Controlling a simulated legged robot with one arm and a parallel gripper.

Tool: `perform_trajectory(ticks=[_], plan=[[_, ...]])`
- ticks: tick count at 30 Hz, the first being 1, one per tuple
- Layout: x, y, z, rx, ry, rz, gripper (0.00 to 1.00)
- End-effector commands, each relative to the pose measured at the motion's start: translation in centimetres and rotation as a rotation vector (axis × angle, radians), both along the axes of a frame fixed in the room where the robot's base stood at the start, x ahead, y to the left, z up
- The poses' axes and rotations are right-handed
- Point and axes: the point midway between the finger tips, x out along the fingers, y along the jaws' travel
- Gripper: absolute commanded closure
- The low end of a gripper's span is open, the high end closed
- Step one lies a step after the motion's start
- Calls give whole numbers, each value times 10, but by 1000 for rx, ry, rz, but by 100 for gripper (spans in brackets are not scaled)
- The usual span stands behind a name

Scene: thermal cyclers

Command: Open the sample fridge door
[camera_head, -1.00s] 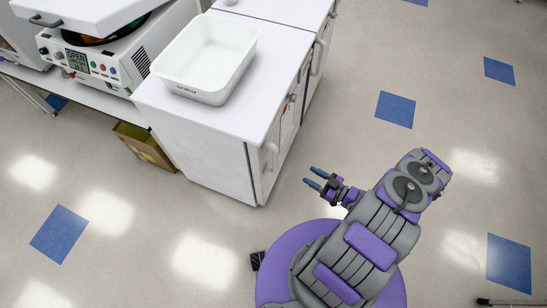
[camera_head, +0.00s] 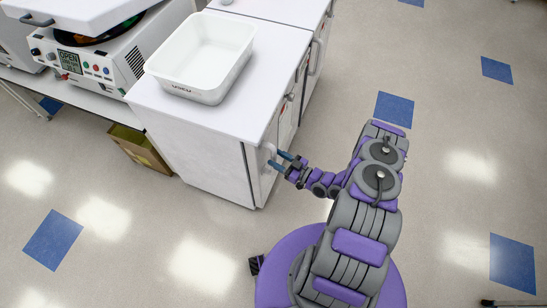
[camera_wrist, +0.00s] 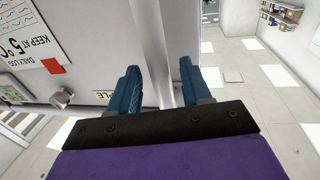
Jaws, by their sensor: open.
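The white sample fridge (camera_head: 205,155) is a low cabinet in the head view, with its door on the right-hand side face. A pale vertical handle (camera_head: 267,158) is at the near end of that face. My gripper (camera_head: 281,161) is open, its blue fingertips at the handle. In the wrist view the open fingers (camera_wrist: 160,82) stand either side of a pale upright bar (camera_wrist: 163,55), apparently the handle. Whether they touch it I cannot tell.
A white tub (camera_head: 207,60) stands on the fridge top. Another white cabinet (camera_head: 270,8) adjoins behind. A centrifuge-like machine (camera_head: 95,55) is on the bench at left, with a cardboard box (camera_head: 138,148) on the floor.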

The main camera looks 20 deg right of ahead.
Motion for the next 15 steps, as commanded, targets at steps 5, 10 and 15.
perform_trajectory(ticks=[5,10,15], plan=[[13,12,0,-1,-1,2,52],[17,15,0,-1,0,0,52],[17,15,0,-1,0,0,52]])
